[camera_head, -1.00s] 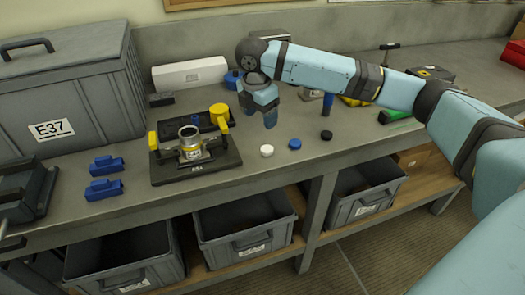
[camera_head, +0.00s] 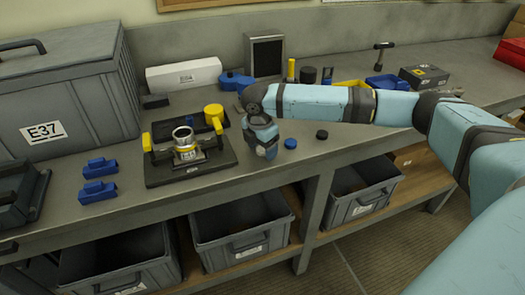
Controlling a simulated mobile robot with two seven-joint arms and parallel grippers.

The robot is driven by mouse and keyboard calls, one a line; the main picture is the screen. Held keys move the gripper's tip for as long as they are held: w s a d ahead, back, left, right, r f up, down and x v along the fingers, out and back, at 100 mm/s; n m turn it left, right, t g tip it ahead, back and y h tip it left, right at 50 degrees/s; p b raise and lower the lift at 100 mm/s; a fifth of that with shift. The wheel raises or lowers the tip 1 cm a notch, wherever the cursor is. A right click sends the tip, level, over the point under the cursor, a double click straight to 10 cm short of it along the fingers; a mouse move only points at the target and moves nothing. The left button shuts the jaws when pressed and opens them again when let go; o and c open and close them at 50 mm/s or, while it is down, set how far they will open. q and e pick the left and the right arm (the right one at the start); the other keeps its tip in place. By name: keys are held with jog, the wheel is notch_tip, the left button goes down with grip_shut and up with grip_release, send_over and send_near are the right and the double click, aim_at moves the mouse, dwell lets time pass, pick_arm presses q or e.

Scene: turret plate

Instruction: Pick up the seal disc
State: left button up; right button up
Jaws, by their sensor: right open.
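My right gripper (camera_head: 267,153) is open and points down, low over the bench near its front edge. Its fingers cover the spot where a small white disc lay in the earlier view, so that disc is hidden now. A small blue disc (camera_head: 290,144) lies on the bench just right of the gripper. A small black disc (camera_head: 322,134) lies further right. I cannot tell from the picture which disc is the seal disc. My left gripper is not in view.
The black turret plate fixture (camera_head: 215,168) with a metal ring (camera_head: 183,136) stands left of the gripper. Blue blocks (camera_head: 98,190) and a large grey case (camera_head: 60,90) are further left. Grey bins (camera_head: 240,232) sit on the shelf below.

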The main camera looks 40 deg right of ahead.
jog(key=c, duration=1)
jog(key=shift+r, duration=0.1)
